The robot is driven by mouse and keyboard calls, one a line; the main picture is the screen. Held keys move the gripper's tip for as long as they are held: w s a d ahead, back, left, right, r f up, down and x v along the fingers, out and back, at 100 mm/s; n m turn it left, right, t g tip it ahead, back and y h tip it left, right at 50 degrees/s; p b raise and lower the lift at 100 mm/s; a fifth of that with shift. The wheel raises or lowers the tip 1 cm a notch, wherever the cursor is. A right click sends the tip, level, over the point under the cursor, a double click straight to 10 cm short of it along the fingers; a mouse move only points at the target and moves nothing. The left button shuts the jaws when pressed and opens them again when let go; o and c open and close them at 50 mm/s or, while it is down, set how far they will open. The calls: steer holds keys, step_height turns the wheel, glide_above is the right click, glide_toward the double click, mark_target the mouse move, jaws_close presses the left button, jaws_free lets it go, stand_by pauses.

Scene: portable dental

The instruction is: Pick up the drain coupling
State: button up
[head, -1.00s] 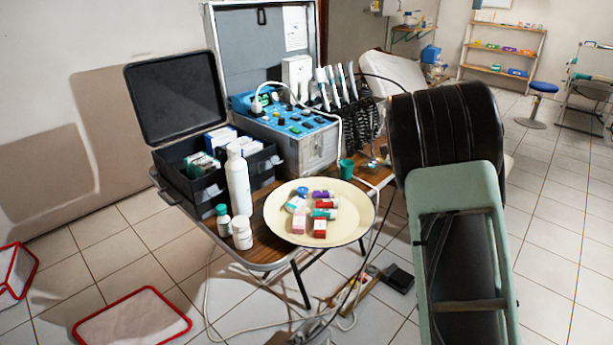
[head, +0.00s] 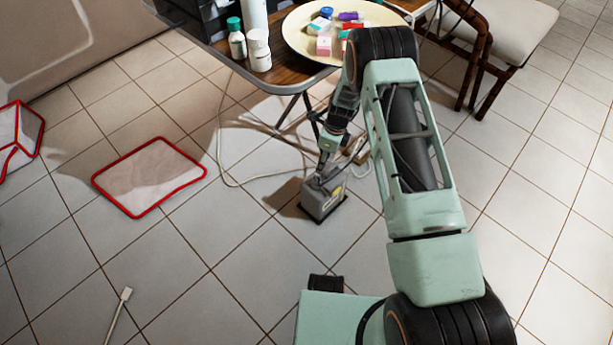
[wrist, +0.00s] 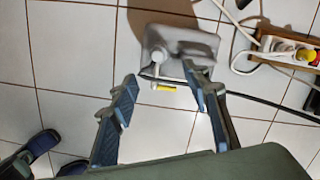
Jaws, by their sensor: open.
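I cannot surely identify the drain coupling. A small grey upright fitting (wrist: 157,56) stands on a grey box-like unit (wrist: 178,42) on the floor in the wrist view and may be it. A yellow mark (wrist: 164,87) shows at the unit's near edge, beside a dark cable. In the head view the unit (head: 322,203) lies on the tiles below my gripper (head: 325,172). In the wrist view my gripper (wrist: 160,78) is open, with its blue-grey fingers apart and the unit beyond their tips. Nothing is held between them.
A wooden board with a power strip (wrist: 290,50) and loose white cables lies right of the unit. Slippers (wrist: 35,150) lie at the lower left. The folding table (head: 285,75) with a cream plate (head: 297,40) stands behind. A red-edged mat (head: 150,175) lies left on open tiles.

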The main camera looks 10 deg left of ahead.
mark_target(317, 176)
steer(key=f, duration=0.1)
steer(key=f+b, duration=0.1)
steer(key=f, duration=0.1)
steer(key=a+f+b, duration=0.1)
steer(key=f, duration=0.1)
steer(key=shift+f, duration=0.25)
steer(key=shift+w+a+f+b, duration=0.15)
steer(key=shift+f+b, duration=0.3)
steer(key=shift+f, duration=0.45)
steer(key=shift+s+a+f+b, duration=0.15)
steer(key=shift+f+b, duration=0.25)
steer(key=shift+f, duration=0.45)
steer(key=shift+w+a+f+b, duration=0.2)
steer(key=shift+f+b, duration=0.25)
steer(key=shift+f, duration=0.45)
steer(key=shift+r, duration=0.1)
steer(key=shift+c, duration=0.2)
jaws_close()
